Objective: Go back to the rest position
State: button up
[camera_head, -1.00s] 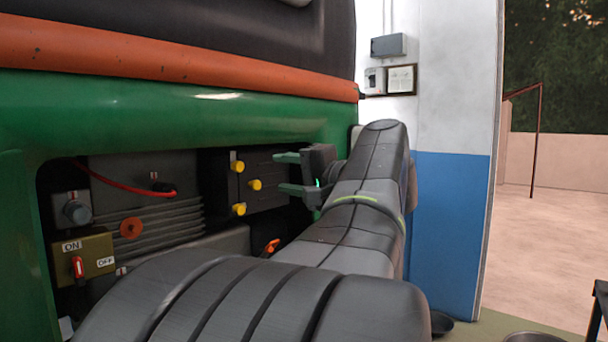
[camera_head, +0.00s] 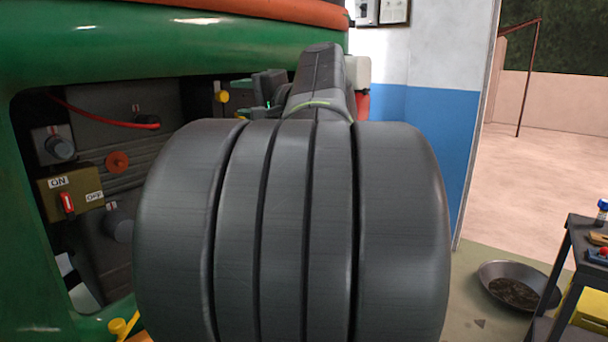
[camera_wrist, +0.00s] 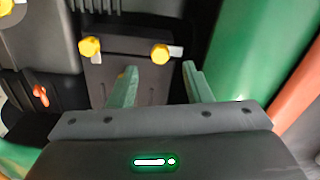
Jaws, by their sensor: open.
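My gripper (camera_wrist: 152,88) shows in the wrist view with its two green fingers apart and nothing between them. Beyond the fingers is a dark box with yellow knobs (camera_wrist: 160,54) inside the green rickshaw's open bay. In the head view my arm fills the middle and hides most of the gripper and most of that box. One yellow knob (camera_head: 222,96) still shows left of my wrist. The green rickshaw body (camera_head: 130,60) stands at the left, close to my arm.
In the bay are an ON/OFF switch box (camera_head: 68,203), a red cable (camera_head: 110,118) and an orange knob (camera_head: 117,162). At the right are a dark pan (camera_head: 512,288) on the floor and a small table (camera_head: 570,228) with tools. Open ground lies beyond the wall.

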aim_at(224, 97)
jog(key=x, duration=0.5)
jog(key=shift+w+a, duration=0.2)
jog(key=shift+a, duration=0.1)
